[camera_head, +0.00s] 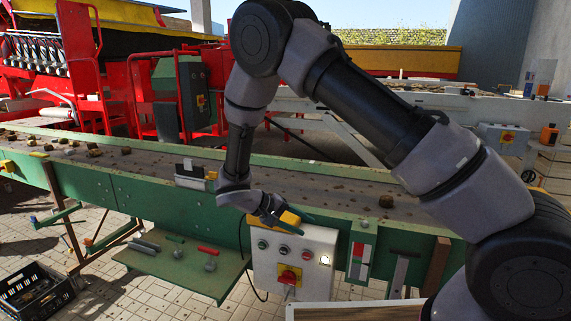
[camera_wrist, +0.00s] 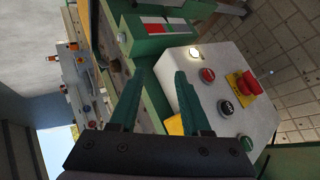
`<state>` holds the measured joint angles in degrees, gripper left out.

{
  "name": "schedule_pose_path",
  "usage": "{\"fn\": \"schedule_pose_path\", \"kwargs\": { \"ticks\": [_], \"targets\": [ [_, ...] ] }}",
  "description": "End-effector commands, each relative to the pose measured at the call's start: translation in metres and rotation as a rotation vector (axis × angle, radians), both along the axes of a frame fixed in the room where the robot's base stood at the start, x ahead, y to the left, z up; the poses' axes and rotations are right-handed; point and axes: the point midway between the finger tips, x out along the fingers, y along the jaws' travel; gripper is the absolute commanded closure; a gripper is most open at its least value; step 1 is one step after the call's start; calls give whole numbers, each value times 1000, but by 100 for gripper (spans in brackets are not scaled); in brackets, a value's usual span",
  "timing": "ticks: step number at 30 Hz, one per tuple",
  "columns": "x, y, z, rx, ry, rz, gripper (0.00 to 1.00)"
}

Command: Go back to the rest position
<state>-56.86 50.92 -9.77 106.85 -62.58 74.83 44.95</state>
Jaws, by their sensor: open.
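My gripper (camera_head: 272,214) hangs at the front edge of the green conveyor (camera_head: 140,196), just above a white control box (camera_head: 315,243). The box carries several buttons, a red and yellow knob, and a lit white button. In the wrist view my gripper (camera_wrist: 160,98) shows two green fingers spread apart with nothing between them. The control box (camera_wrist: 218,75) lies beside and beyond the right finger there. I cannot tell whether a finger touches it.
Dark lumps lie along the conveyor belt, one (camera_head: 386,201) right of my gripper. A green shelf (camera_head: 185,265) with tools juts out in front. A black crate (camera_head: 35,290) stands on the paved floor at lower left. Red machinery (camera_head: 90,70) stands behind the belt.

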Motion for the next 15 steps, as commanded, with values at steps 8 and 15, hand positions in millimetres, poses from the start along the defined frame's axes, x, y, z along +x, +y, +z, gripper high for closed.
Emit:
{"fn": "schedule_pose_path", "kwargs": {
  "ticks": [8, 15],
  "targets": [
    [-2, -59, 109, 324, 67, -221, 52],
    [-23, -108, 192, 614, 47, -333, 52]
  ]
}}
